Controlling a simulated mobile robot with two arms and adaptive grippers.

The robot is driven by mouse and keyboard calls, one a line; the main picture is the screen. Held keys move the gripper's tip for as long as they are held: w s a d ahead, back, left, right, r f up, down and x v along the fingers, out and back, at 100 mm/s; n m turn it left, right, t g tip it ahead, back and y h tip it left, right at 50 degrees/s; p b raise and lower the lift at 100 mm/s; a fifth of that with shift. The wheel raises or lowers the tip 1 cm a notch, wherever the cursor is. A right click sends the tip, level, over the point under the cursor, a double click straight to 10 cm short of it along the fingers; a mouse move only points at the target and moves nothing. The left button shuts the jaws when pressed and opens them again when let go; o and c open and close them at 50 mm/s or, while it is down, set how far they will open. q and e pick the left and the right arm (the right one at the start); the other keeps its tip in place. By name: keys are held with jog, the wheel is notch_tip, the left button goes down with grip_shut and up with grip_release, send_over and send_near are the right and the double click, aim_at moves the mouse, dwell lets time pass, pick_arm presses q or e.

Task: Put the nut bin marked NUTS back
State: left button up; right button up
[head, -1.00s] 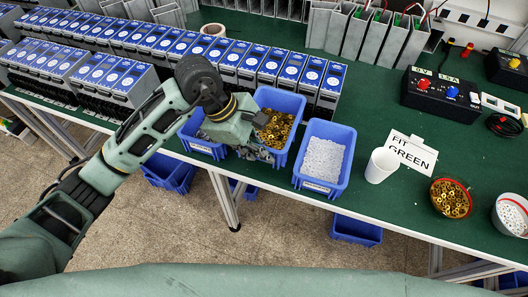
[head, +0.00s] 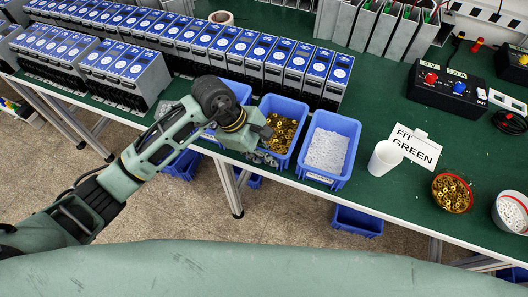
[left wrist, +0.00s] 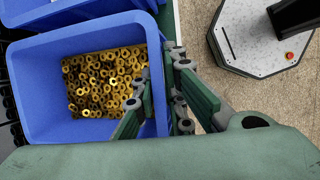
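The nut bin (head: 298,111) is a blue open box of brass nuts (head: 282,133) on the green bench, between two other blue bins. Its marking is not readable here. My left gripper (head: 262,153) is at the bin's front. In the left wrist view, the bin (left wrist: 38,90) fills the left side. My left gripper (left wrist: 163,92) is open there, one finger over the inside and the other outside the front wall. Whether either finger touches the wall I cannot tell. My right gripper is not in view.
A blue bin of white pieces (head: 343,177) stands right of the nut bin, and another blue bin (head: 238,90) stands left. Blue-faced units (head: 300,62) line up behind. A white cup (head: 383,158), a sign (head: 418,147) and a bowl of nuts (head: 452,194) are further right.

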pick_arm(q)
jog(key=o, duration=0.3)
jog(key=shift+r, duration=0.2)
jog(key=shift+a+r, duration=0.15)
jog(key=shift+r, duration=0.05)
jog(key=b+v, duration=0.2)
jog(key=v, duration=0.9)
jog(key=shift+a+r, duration=0.1)
jog(key=shift+r, duration=0.15)
